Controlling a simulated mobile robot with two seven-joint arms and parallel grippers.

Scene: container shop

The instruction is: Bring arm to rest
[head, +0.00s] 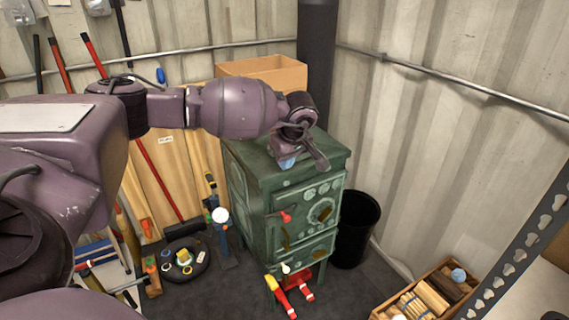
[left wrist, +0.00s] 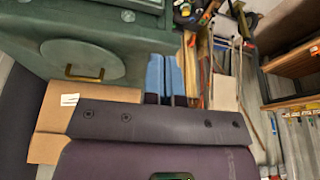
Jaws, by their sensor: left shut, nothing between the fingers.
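My left arm (head: 235,107) reaches in from the left across the head view. My left gripper (head: 287,163) is over the top of a green stove-like cabinet (head: 262,165), and much of it is hidden behind the wrist. In the left wrist view, the blue fingers of the left gripper (left wrist: 166,78) are close together with nothing between them. The green cabinet (left wrist: 35,50) also shows there, with a round plate and a brass handle. I cannot tell whether the fingers touch the cabinet top. My right gripper is in neither view.
A cardboard box (head: 285,75) and a dark pipe (head: 317,60) are behind the cabinet. A black bin (head: 356,230) stands right of it. Red-handled tools (head: 282,292) lie at its front. A wooden crate (head: 440,270) is at lower right. Tools lean along the left wall.

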